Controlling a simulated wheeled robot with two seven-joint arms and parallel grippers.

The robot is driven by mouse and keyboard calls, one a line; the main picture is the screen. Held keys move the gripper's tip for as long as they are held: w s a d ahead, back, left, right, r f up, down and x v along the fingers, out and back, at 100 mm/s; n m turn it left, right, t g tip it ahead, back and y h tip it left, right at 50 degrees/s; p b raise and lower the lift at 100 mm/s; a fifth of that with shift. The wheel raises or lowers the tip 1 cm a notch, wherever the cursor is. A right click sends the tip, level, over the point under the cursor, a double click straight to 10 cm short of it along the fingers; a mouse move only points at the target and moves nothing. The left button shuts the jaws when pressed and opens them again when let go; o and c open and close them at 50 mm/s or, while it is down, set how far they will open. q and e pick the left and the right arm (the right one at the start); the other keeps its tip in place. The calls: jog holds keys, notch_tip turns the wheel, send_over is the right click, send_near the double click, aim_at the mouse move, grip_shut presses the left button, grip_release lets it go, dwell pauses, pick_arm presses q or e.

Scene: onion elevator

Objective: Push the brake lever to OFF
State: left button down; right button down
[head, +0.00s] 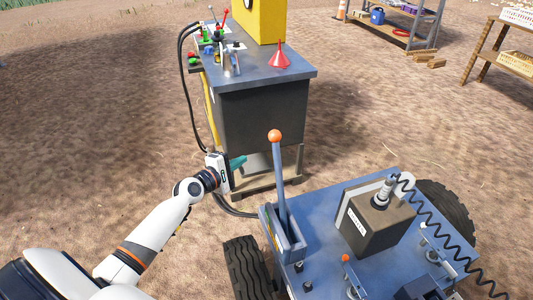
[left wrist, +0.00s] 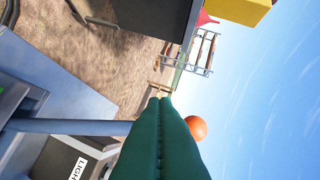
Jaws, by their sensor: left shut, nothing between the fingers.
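The brake lever (head: 280,185) is a grey-blue bar with an orange ball knob (head: 274,136). It stands nearly upright in a slotted housing (head: 287,240) at the left corner of the blue wheeled machine. My left gripper (head: 241,162) is shut and empty, to the left of the lever's upper part. In the left wrist view the shut green fingers (left wrist: 160,98) cross in front of the lever (left wrist: 70,127), hiding part of it just below the orange knob (left wrist: 196,127). I cannot tell whether they touch it. No OFF mark is readable. My right gripper is not in view.
The machine's blue top (head: 325,210) carries a dark box (head: 375,222) and a coiled black cable (head: 440,225). Behind stands a grey control cabinet (head: 262,115) with small levers, a red funnel (head: 279,56) and hoses. A black tyre (head: 246,268) is near my left arm. Open dirt lies left.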

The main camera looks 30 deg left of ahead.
pick_arm(q)
jog(key=shift+w+d, duration=0.1)
jog(key=b+x, duration=0.2)
jog(key=x, duration=0.8)
jog(key=d+p, duration=0.1)
jog(key=s+d+p, duration=0.1)
jog(key=d+r+p, duration=0.1)
jog(key=shift+s+d+r+p, duration=0.1)
jog(key=shift+s+d+p, duration=0.15)
jog(key=shift+s+p, duration=0.15)
